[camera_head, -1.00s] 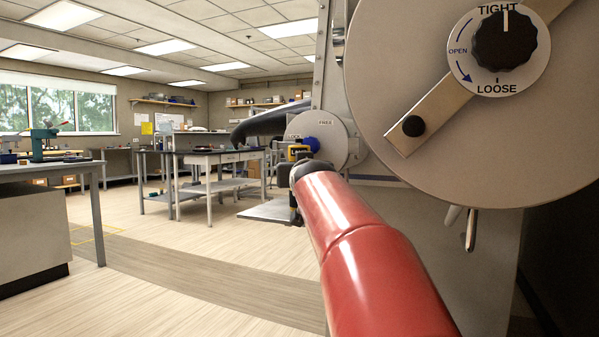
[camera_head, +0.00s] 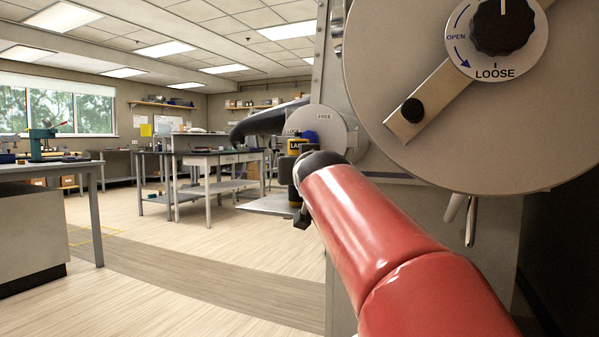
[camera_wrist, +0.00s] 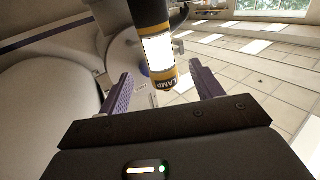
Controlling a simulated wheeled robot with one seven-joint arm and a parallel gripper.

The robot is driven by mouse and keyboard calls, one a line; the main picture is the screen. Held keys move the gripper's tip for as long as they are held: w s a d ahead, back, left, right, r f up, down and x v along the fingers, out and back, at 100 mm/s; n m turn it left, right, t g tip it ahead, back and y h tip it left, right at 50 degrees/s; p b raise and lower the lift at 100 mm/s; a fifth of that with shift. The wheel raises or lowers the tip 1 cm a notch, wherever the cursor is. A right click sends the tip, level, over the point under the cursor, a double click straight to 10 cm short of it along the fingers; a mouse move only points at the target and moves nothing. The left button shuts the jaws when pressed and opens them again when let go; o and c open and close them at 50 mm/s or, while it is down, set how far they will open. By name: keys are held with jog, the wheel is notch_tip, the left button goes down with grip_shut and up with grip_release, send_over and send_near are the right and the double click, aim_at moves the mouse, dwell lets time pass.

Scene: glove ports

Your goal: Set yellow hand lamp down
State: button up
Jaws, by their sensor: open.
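The yellow hand lamp (camera_head: 296,147) has a black body and yellow bands. In the head view it is upright at the end of my red arm, partly hidden by it. In the wrist view the lamp (camera_wrist: 158,52) shows its lit white panel and an upside-down label. My gripper (camera_wrist: 162,84) is open. Its two purple fingers stand on either side of the lamp's labelled end, with a visible gap to each. In the head view my gripper (camera_head: 302,212) shows only as a dark part beside the lamp. What the lamp rests on is hidden.
The floor at left is open.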

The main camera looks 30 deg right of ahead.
jog(key=shift+v, duration=2.35)
